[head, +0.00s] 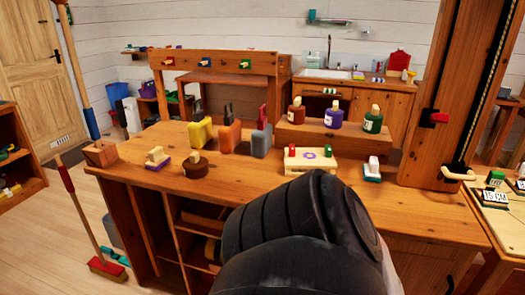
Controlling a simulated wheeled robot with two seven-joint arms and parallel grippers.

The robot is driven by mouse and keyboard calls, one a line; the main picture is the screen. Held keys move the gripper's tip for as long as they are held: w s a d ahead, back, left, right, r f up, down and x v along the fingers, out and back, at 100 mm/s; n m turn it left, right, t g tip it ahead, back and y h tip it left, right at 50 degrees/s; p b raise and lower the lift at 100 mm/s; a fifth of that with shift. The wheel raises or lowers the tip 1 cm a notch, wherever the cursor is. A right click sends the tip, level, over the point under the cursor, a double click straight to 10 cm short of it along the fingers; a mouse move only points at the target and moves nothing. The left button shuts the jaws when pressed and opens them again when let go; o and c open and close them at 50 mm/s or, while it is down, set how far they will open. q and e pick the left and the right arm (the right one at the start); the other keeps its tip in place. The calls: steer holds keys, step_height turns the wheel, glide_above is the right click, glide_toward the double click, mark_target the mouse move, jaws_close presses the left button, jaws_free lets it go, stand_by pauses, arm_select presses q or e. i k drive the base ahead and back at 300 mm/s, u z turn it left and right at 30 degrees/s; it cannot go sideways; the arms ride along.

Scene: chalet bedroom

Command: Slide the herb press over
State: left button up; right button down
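I cannot tell for certain which thing is the herb press. On the wooden workbench (240,182) in the head view stand several small candidates. At the left are a cream block on a purple base (157,159) and a round brown piece with a pale knob (195,168). In the middle is a pale wooden board (297,168) with a red and a green peg and a purple ring. Right of it is a white piece with a dark green base (372,170). A large black part of my own arm covers the bench's front middle. Neither gripper shows.
Yellow (199,134), orange (229,138) and grey (261,141) upright blocks stand behind. A raised shelf (335,138) holds brown, purple and green knobbed jars. A wooden post (430,150) rises at the right. A red-handled broom (85,215) leans at the left. Bare bench lies between items.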

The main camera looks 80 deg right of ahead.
mark_target(306, 160)
steer(key=z, duration=1.1)
steer(key=i, duration=1.25)
steer(key=z, duration=1.4)
